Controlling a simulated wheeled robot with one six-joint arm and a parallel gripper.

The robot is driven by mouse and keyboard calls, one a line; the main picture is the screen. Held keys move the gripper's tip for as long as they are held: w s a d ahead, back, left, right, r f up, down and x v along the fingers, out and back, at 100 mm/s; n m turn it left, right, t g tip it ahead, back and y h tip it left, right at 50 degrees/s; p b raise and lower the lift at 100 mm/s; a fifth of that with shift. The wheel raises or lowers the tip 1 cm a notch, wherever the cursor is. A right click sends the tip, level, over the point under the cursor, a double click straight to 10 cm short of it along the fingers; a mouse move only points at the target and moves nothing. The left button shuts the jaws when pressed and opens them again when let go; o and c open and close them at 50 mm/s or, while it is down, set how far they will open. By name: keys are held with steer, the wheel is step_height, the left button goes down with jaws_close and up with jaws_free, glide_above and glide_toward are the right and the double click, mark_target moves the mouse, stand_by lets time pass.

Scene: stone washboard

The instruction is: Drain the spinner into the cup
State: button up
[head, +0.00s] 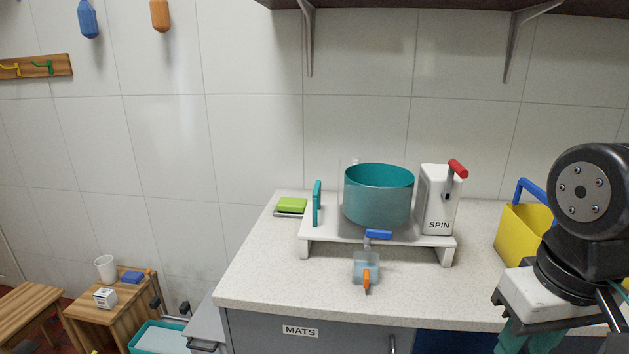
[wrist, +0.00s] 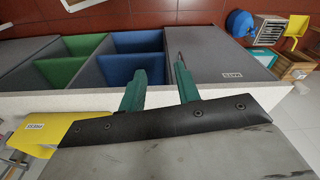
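The spinner is a teal drum (head: 379,197) on a white stand (head: 330,233) on the counter. A white box marked SPIN (head: 437,205) with a red-gripped lever (head: 458,169) stands at its right. A blue tap handle (head: 378,234) shows at the stand's front edge. A small pale see-through cup (head: 366,262) with an orange handle (head: 366,281) is below the tap; I cannot tell its contents. My gripper (head: 528,338) is at the lower right, apart from the spinner and cup. In the wrist view its teal fingers (wrist: 160,82) are apart with nothing between them.
A yellow container with a blue handle (head: 524,228) stands behind my arm. A green block (head: 292,205) and teal upright handle (head: 317,203) are left of the drum. A white cup (head: 106,268) is on a wooden stool. The counter's front left (head: 270,280) is clear; shelf brackets hang above.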

steer(key=o, duration=0.8)
steer(key=shift+w+a+f+n+g, duration=0.15)
steer(key=shift+w+a+f+g, duration=0.1)
steer(key=shift+w, duration=0.3)
steer(key=shift+w+a+f+n+g, duration=0.15)
steer(key=shift+w+a+g, duration=0.1)
steer(key=shift+w, duration=0.3)
steer(key=m+t+h, duration=0.1)
steer(key=m+t, duration=0.3)
glide_toward(379, 230)
steer(key=x, duration=0.8)
steer(key=shift+f, duration=0.25)
